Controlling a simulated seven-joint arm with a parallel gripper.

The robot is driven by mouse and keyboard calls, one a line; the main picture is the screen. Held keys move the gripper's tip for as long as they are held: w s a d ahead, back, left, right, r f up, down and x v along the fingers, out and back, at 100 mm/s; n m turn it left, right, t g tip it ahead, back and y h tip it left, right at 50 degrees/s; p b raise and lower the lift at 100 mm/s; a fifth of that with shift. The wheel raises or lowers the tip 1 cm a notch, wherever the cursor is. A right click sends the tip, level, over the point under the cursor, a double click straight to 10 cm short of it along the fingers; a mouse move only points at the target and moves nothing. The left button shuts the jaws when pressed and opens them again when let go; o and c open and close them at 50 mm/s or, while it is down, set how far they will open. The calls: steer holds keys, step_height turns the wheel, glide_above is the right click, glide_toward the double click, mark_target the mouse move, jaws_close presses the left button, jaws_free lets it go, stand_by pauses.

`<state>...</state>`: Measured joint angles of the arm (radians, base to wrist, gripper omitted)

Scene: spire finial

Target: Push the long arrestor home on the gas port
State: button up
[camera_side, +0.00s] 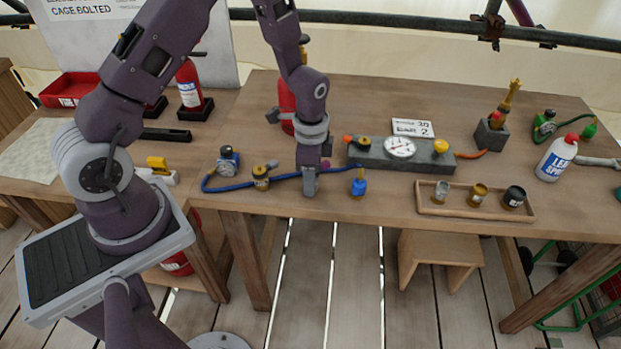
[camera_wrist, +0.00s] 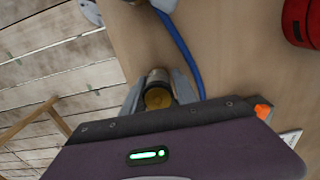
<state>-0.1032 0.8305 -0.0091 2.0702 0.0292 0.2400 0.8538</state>
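My gripper (camera_wrist: 158,86) has its two grey fingers against the sides of a short cylinder with a brass end and a darker body (camera_wrist: 158,93), which looks like the long arrestor. In the side view my gripper (camera_side: 310,188) points down near the table's front edge, beside the blue hose; the held part is mostly hidden there. A brass valve fitting (camera_side: 261,178) sits left of my gripper on the blue hose (camera_side: 225,188). A blue fitting with a brass top (camera_side: 358,186) stands to its right. I cannot tell which is the gas port or whether the arrestor is seated.
A wooden tray (camera_side: 430,210) holds silver, brass and black cylinders. A grey block with a gauge (camera_side: 400,147) lies behind the blue fitting. A red cylinder (camera_side: 287,103) stands close behind my arm.

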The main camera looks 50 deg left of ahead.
jaws_close()
step_height(320, 180, up, 10)
stand_by(0.3)
steer(key=w, duration=0.5)
steer(key=w+r+n, duration=0.1)
steer(key=w, duration=0.5)
steer(key=w+a+r+n, duration=0.1)
steer(key=w, duration=0.5)
steer(key=shift+w+r, duration=0.2)
steer(key=shift+w, duration=0.05)
